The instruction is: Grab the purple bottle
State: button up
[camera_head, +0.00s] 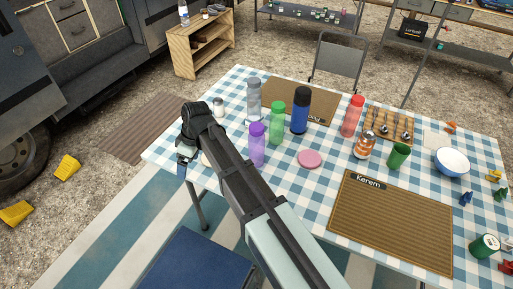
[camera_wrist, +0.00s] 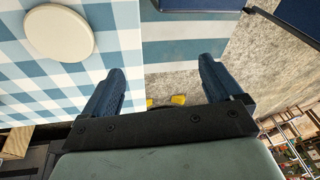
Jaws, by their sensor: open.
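The purple bottle (camera_head: 257,145) stands upright on the checkered table, just right of my arm in the head view. It is not visible in the wrist view. My gripper hangs off the table's left edge in the head view (camera_head: 184,160), apart from the bottle and to its left. In the wrist view my gripper (camera_wrist: 160,85) has its two blue fingers spread wide with nothing between them. Floor and a striped mat show beyond the fingers.
A green bottle (camera_head: 277,123), a grey bottle (camera_head: 254,100) and a dark blue bottle (camera_head: 300,110) stand close behind the purple one. A pink disc (camera_head: 310,159) lies to its right. A cream round disc (camera_wrist: 59,32) lies near my gripper on the checkered table (camera_wrist: 110,55).

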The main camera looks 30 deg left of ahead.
jog(key=w+d+r+h, duration=0.1)
jog(key=w+d+r, duration=0.35)
jog(key=r, duration=0.45)
jog(key=w+d+r+h, duration=0.1)
jog(key=w+d+r, duration=0.2)
jog(key=w+r, duration=0.35)
jog(key=r+m+t, duration=0.1)
jog(key=r+t, duration=0.1)
send_over(256, 126)
jog(key=shift+h, duration=0.3)
jog(key=f, duration=0.8)
jog(key=shift+s+a+f, duration=0.15)
jog(key=shift+a+f, duration=0.15)
jog(key=shift+f, duration=0.05)
jog(key=shift+d+f, duration=0.2)
jog(key=shift+f, duration=1.1)
jog(key=shift+d+f, duration=0.15)
jog(key=shift+f, duration=1.15)
jog(key=c, duration=1.4)
jog(key=shift+c, duration=0.2)
